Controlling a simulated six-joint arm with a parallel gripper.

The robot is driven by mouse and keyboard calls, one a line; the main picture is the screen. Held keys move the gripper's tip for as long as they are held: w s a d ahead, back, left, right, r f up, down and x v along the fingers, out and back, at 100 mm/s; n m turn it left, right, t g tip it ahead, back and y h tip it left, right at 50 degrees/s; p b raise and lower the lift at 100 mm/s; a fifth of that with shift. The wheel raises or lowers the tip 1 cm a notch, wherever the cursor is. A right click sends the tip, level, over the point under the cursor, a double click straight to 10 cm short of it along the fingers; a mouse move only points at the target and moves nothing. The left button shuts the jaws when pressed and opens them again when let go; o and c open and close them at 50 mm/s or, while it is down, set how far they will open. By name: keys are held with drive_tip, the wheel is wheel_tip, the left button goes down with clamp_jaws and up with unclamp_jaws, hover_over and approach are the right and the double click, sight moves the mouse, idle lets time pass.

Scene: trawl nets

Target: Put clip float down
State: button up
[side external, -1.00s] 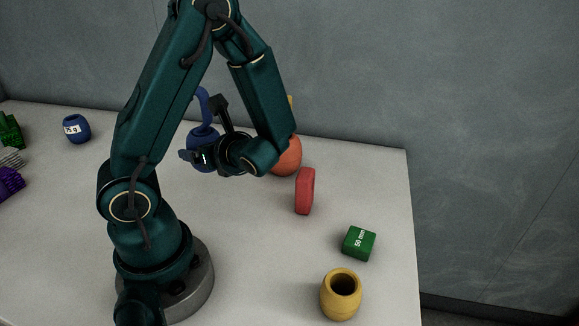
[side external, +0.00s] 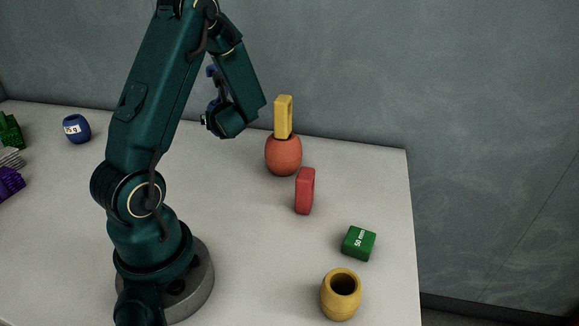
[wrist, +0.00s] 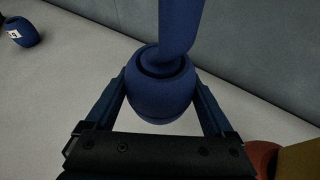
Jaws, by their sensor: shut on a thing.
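A round blue float (wrist: 160,90) with a blue upright clip (wrist: 181,25) in its top sits between the fingers of my gripper (wrist: 162,103) in the wrist view. The fingers are shut on the float's two sides. In the side external view, my arm hides most of the float; blue parts of it (side external: 213,120) show beside the forearm. My gripper is largely hidden there. It cannot be told exactly how high the float is. An orange-red float (side external: 283,157) with a yellow clip (side external: 284,117) in it stands on the table to the right.
A red clip (side external: 305,191) stands on the table, with a green block marked 50 mm (side external: 358,243) and an open yellow float (side external: 341,295) nearer. A blue labelled float (side external: 77,129) is at the back left, near green, grey and purple nets (side external: 9,183). The table's (side external: 240,215) middle is clear.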

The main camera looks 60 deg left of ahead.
drive_tip(key=f, duration=0.3)
drive_tip(key=shift+s+a+g, duration=0.15)
drive_tip(key=shift+s+g, duration=0.15)
drive_tip(key=shift+f, duration=2.5)
drive_tip(key=shift+f, duration=0.1)
drive_tip(key=o, duration=1.1)
drive_tip(key=shift+o, duration=0.2)
